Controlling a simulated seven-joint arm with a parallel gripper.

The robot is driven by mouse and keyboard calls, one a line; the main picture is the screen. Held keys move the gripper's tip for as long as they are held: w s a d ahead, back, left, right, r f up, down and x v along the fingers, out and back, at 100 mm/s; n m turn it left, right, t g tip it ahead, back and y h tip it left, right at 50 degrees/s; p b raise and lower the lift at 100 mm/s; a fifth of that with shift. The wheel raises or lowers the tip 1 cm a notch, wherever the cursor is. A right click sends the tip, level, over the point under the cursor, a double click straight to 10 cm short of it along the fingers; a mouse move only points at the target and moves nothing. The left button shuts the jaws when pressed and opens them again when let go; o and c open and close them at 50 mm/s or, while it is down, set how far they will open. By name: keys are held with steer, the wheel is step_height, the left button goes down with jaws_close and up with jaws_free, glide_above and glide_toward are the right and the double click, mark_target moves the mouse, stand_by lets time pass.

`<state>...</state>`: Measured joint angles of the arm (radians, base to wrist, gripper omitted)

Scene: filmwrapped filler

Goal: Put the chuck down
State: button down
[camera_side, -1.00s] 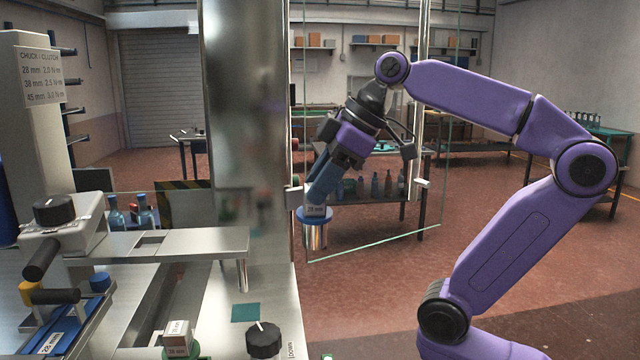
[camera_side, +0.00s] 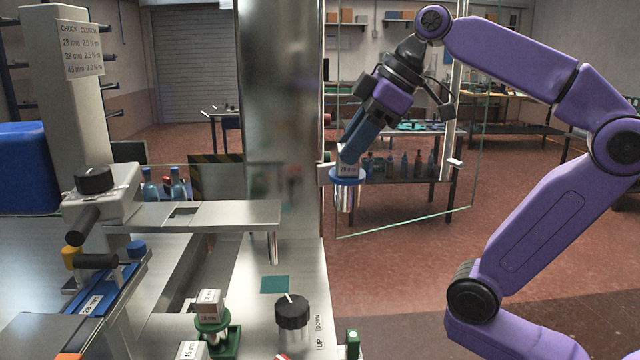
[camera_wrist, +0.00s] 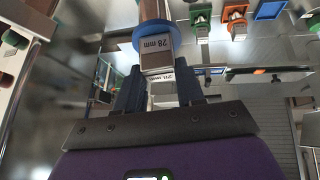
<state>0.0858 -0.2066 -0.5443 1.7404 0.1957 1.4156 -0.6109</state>
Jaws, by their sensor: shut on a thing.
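The chuck (camera_side: 346,190) has a pale block labelled 28 mm, a blue flange and a shiny metal cylinder below it. My gripper (camera_side: 350,160) is shut on its block. The chuck hangs almost upright in the air, in front of the glass panel and just right of the metal post in the side view. In the wrist view the chuck (camera_wrist: 157,45) is between the two dark blue fingers, its label facing the camera. A blue holder labelled 28 (camera_side: 92,302) lies at lower left on the bench in the side view.
A green holder (camera_side: 225,342) bears a 38 mm chuck (camera_side: 208,304); a 45 mm block (camera_side: 192,350) shows at the bottom edge. A black knob (camera_side: 292,312) marked UP and DOWN stands by a teal pad (camera_side: 275,284). The glass panel (camera_side: 405,215) and steel column (camera_side: 283,110) are close to my gripper.

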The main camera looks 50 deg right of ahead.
steer(key=shift+a, duration=0.1)
steer(key=s+a+f+n+g+y, duration=0.1)
steer(key=s+a+f+n, duration=0.2)
steer(key=a, duration=0.5)
steer(key=s+a+f+g+y, duration=0.1)
steer(key=s+a+f, duration=0.3)
steer(key=a, duration=0.5)
steer(key=s+a+f+n+g+y, duration=0.1)
steer(key=s+a+n, duration=0.1)
steer(key=s+a, duration=0.45)
steer(key=w+a+f, duration=0.9)
steer(key=a+f, duration=0.3)
steer(key=f, duration=0.1)
steer(key=shift+a, duration=0.35)
steer(key=shift+f, duration=0.2)
steer(key=c, duration=0.7)
jaws_free()
